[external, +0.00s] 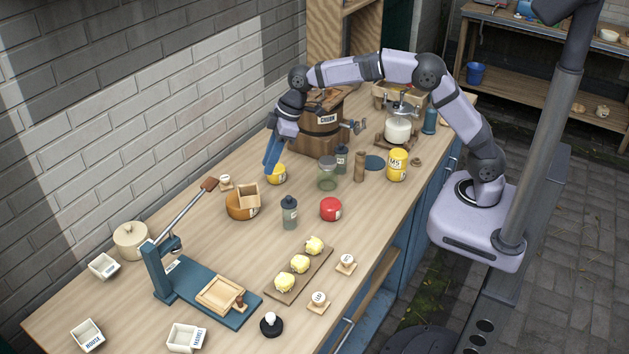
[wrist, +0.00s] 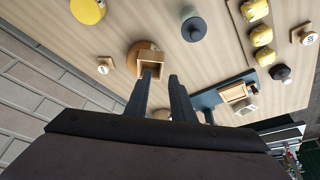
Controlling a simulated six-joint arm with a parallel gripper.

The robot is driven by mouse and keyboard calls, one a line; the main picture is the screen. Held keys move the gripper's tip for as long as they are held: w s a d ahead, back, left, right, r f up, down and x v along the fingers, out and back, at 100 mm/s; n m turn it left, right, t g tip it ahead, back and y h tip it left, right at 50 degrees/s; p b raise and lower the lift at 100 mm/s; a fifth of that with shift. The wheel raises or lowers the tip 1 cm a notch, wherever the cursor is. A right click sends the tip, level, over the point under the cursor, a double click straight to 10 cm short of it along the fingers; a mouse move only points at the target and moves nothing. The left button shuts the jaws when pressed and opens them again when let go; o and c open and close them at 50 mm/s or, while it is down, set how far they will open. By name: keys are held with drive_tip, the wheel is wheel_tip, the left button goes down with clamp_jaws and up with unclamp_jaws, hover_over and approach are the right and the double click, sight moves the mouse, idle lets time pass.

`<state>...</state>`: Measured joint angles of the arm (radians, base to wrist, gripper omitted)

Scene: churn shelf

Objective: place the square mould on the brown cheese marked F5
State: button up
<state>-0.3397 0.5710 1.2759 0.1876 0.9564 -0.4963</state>
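The square mould (external: 248,196), a small open-topped wooden box, rests on the brown cheese (external: 235,210). It sits toward the right of the cheese's top in the external view. Any mark on the cheese is too small to read. In the wrist view, the mould (wrist: 150,57) shows on the cheese (wrist: 132,60), just beyond my fingertips. My gripper (external: 268,170) points down behind and to the right of the mould, apart from it and near a yellow cheese. In the wrist view my gripper (wrist: 161,77) has its two fingers apart, with nothing between them.
The yellow cheese (external: 279,176) is close to my fingertips. A grey bottle (external: 289,214) and a red cheese (external: 330,209) stand right of the brown cheese. A blue press (external: 200,285) with a long lever is in front. The churn (external: 320,135) stands behind.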

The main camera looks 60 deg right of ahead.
drive_tip(key=s+d+f+m+g+h, duration=0.15)
drive_tip(key=s+d+f+m, duration=0.25)
drive_tip(key=s+d, duration=0.8)
drive_tip(key=s+d+f+m+g, duration=0.1)
drive_tip(key=s+d+f+m, duration=0.1)
drive_tip(key=s+d, duration=0.3)
drive_tip(key=s+d+f+m+h, duration=0.1)
drive_tip(key=s+d+f, duration=0.3)
drive_tip(key=s, duration=1)
drive_tip(key=shift+d+f+m+g, duration=0.35)
drive_tip(key=shift+d+m, duration=0.45)
drive_tip(key=shift+d, duration=0.15)
